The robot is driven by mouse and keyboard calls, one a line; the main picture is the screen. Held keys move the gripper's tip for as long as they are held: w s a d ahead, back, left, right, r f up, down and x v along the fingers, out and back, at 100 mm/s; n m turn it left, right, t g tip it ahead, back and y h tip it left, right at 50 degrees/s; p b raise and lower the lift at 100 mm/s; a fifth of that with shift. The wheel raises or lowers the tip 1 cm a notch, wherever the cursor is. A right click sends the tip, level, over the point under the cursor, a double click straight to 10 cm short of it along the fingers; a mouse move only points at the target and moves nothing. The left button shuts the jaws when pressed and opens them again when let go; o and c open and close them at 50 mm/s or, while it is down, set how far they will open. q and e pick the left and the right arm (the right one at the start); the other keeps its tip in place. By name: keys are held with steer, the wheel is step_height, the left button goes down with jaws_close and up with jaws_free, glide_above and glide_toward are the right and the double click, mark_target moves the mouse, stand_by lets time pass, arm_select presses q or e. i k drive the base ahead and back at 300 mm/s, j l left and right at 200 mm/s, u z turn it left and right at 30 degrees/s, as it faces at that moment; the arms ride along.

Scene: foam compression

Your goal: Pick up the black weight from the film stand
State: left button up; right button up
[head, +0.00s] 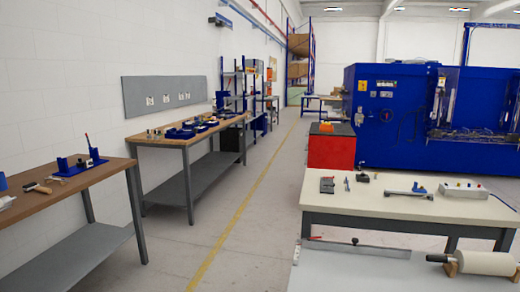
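A pale cream roll (486,263) lies on its side on small wooden supports (450,268) at the bottom right, on the near light surface. A short black cylindrical piece (437,258) sticks out from the roll's left end. I cannot tell whether this piece is the black weight or the roll's handle. No other clear black weight on a film stand shows. Neither of my grippers is in view.
A near light-grey surface (350,275) carries a long metal strip (357,246). Behind it, a cream-topped table (345,200) holds tools and a grey box (462,189). Wooden benches (180,143) line the left wall. The floor aisle (235,235) between is clear.

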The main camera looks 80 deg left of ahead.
mark_target(80, 164)
steer(key=u, duration=4.5)
steer(key=i+z, duration=0.2)
steer(key=i, duration=0.4)
steer(key=i+j+z, duration=0.2)
steer(key=i, duration=0.4)
steer(key=i+l+z, duration=0.25)
steer(key=i+z, duration=0.95)
steer(key=i+j+z, duration=0.25)
steer(key=i+z, duration=0.15)
steer(key=i, duration=0.15)
steer(key=i+l, duration=0.1)
steer(key=i, duration=2.25)
steer(key=i+l+u, duration=0.1)
steer(key=i+u, duration=0.35)
steer(key=i+l+u, duration=0.15)
steer(key=u, duration=0.3)
steer(key=i+l+u, duration=0.45)
steer(key=k+j, duration=0.05)
